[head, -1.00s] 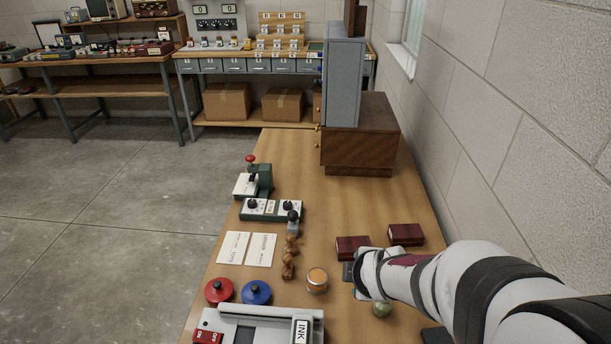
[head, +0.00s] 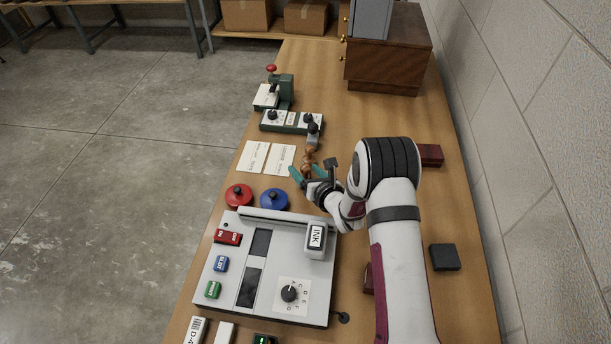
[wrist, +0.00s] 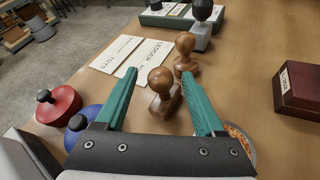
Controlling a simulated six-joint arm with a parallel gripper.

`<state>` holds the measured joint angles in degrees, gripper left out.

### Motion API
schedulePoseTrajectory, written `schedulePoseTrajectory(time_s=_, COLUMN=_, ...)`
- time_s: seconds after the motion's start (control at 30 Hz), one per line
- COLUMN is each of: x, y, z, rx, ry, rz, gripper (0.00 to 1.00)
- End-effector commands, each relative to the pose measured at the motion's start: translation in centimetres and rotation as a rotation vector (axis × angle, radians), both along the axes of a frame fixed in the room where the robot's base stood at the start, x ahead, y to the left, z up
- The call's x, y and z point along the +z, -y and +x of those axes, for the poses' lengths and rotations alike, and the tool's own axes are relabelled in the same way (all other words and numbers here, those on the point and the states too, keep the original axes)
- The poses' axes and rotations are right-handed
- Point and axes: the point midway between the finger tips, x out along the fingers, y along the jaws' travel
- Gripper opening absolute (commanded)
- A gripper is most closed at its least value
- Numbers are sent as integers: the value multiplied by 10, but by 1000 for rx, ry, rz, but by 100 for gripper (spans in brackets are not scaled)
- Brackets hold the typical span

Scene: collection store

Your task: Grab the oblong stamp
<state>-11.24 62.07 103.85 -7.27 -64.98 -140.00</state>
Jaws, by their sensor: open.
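Two wooden-handled stamps stand between my fingers or just beyond in the wrist view. The nearer wooden stamp (wrist: 163,99) has a longish base and lies between the finger lines; the farther wooden stamp (wrist: 185,60) is just beyond the right fingertip. A grey block stamp with a dark knob (wrist: 203,30) stands behind them, and shows in the head view (head: 313,137). I cannot tell for certain which is the oblong one. My gripper (wrist: 160,76) is open with teal fingers and holds nothing. In the head view my gripper (head: 313,169) partly hides the wooden stamps (head: 308,158).
Red (head: 239,195) and blue (head: 274,199) round knobbed pieces and two cards (head: 268,157) lie to the left. A grey machine (head: 268,265) stands in front. A jar (wrist: 241,138) sits by my right finger. A dark red box (wrist: 300,90) is at right.

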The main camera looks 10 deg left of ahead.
Motion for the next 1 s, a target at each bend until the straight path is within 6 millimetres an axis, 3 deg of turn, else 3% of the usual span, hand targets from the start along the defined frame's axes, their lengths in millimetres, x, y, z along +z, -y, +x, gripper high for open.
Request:
schedulePoseTrajectory(time_s=0.23, x=-2, y=-3, z=4, rx=-1, ry=-2, rz=1, gripper=71)
schedulePoseTrajectory(time_s=0.27, x=-2, y=-3, z=4, rx=-1, ry=-2, rz=1, gripper=67)
schedulePoseTrajectory(time_s=0.63, x=-2, y=-2, z=4, rx=-1, ry=-2, rz=1, gripper=0)
schedulePoseTrajectory(time_s=1.0, x=1, y=-2, z=4, rx=-2, ry=-1, rz=1, gripper=0)
